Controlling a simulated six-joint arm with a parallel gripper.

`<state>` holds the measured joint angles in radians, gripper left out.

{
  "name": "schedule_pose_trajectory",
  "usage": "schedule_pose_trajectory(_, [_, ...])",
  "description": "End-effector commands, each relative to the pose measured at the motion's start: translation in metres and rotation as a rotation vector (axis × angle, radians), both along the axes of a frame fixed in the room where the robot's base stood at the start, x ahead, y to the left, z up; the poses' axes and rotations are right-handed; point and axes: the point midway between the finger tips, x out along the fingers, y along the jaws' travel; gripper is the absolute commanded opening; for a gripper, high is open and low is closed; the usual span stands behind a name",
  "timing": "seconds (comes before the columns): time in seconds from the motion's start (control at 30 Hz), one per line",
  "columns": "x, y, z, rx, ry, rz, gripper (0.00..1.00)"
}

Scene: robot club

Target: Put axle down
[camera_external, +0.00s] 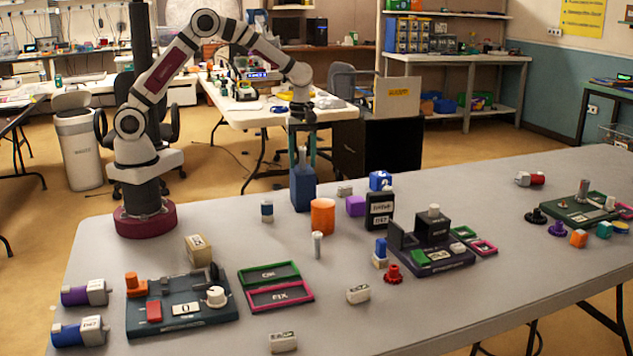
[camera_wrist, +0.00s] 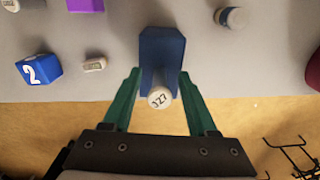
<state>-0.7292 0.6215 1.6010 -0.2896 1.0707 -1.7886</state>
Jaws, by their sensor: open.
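A pale grey axle (camera_external: 302,155) stands upright at the top of a tall blue block (camera_external: 303,188) near the table's far edge. In the wrist view, the axle's round white end (camera_wrist: 159,97), marked J27, shows in front of the blue block (camera_wrist: 160,50). My gripper (camera_external: 302,160) is above the block, pointing down. Its green fingers are open, one on each side of the axle, with gaps visible in the wrist view (camera_wrist: 159,78). The axle's lower part is hidden by the block.
An orange cylinder (camera_external: 322,216) stands close to the block's front right. Another slim grey pin (camera_external: 317,245) stands nearer the front. A dark fixture (camera_external: 437,262) and a purple cube (camera_external: 356,206) are to the right.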

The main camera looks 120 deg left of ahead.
Motion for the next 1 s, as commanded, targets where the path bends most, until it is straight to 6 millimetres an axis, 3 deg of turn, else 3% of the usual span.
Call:
schedule_pose_trajectory(0.13, [0.001, 0.001, 0.017, 0.003, -0.002, 0.0, 0.58])
schedule_pose_trajectory(0.4, [0.0, 0.001, 0.092, 0.003, -0.004, 0.0, 0.58])
schedule_pose_trajectory(0.5, [0.0, 0.0, 0.111, 0.003, -0.002, 0.0, 0.58])
schedule_pose_trajectory(0.77, [0.0, -0.006, 0.125, 0.002, 0.001, -0.032, 0.58])
schedule_pose_trajectory(0.87, [-0.006, -0.056, 0.141, 0.017, 0.015, -0.358, 0.58])
schedule_pose_trajectory(0.97, [-0.042, -0.145, 0.154, 0.035, 0.057, -1.011, 0.58])
schedule_pose_trajectory(1.0, [-0.065, -0.176, 0.153, 0.041, 0.077, -1.297, 0.58])
